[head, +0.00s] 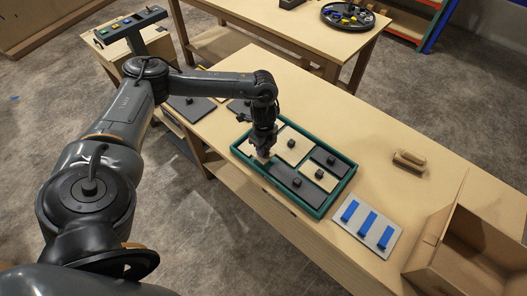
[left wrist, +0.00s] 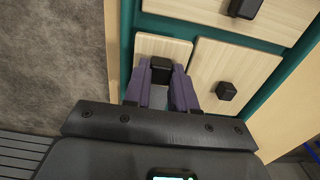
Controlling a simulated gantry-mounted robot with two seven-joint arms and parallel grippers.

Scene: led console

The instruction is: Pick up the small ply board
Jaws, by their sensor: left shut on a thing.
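The small ply board (left wrist: 163,46) shows in the left wrist view as a pale wooden panel with a square black knob (left wrist: 161,70). My left gripper (left wrist: 163,88) is shut on this knob, with a purple finger on each side of it. In the head view my left gripper (head: 263,156) points down at the left end of the teal tray (head: 322,212), and it mostly hides the small board there. I cannot tell whether the board is resting or slightly lifted. My right gripper is not in view.
Knobbed panels lie in the tray, including a pale one (head: 289,146) and a dark one (head: 328,160). A plate with blue strips (head: 367,226), a brown block (head: 409,160) and a cardboard box (head: 475,245) are to the right. Dark panels (head: 192,108) lie behind my arm. The table's far middle is clear.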

